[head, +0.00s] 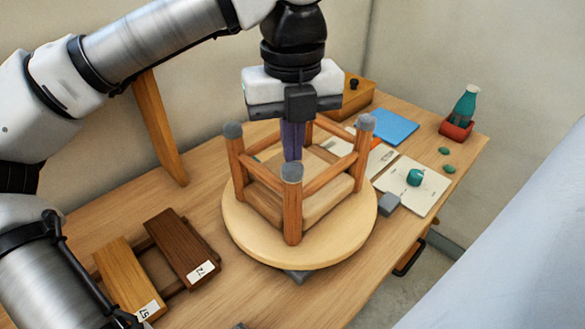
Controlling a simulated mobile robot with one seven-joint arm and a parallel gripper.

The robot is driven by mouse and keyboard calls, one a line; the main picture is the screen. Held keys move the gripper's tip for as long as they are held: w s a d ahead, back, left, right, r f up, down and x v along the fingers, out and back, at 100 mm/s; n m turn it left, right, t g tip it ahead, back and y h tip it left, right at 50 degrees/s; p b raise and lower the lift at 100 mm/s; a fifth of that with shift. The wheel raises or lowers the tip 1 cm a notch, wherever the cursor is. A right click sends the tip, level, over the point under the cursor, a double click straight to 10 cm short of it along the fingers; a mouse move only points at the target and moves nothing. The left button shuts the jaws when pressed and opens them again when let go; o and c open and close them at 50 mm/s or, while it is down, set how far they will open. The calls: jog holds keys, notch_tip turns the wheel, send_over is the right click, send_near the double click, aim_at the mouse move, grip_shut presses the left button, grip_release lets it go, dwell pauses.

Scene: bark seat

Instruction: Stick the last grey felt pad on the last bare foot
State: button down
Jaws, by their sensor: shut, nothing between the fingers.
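A small wooden stool (264,178) stands upside down on a round pale wooden disc (245,236), feet up. Three feet show grey pads: the left foot (232,130), the right foot (367,121) and the front foot (291,172). The top of the back leg (309,133) is hidden behind my gripper, so I cannot tell whether it bears a pad. My gripper (292,156) points straight down with its fingers shut and empty. In the picture the fingertips meet the front foot's pad; I cannot tell whether they touch it. No loose felt pad is clearly visible.
A grey block (389,203) lies right of the disc. Two wooden boards (182,247) (127,278) lie front left. An open book (411,191) with a teal object (415,177), a blue sheet (388,126) and a bottle (465,105) in a red holder (456,131) occupy the right.

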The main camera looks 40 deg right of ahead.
aim_at(293, 168)
jog(key=shift+f+b, duration=0.75)
jog(key=shift+f, duration=0.25)
dwell(1.2)
jog(key=shift+r+p, duration=2.3)
jog(key=shift+r, duration=0.85)
jog(key=shift+s+f, duration=0.1)
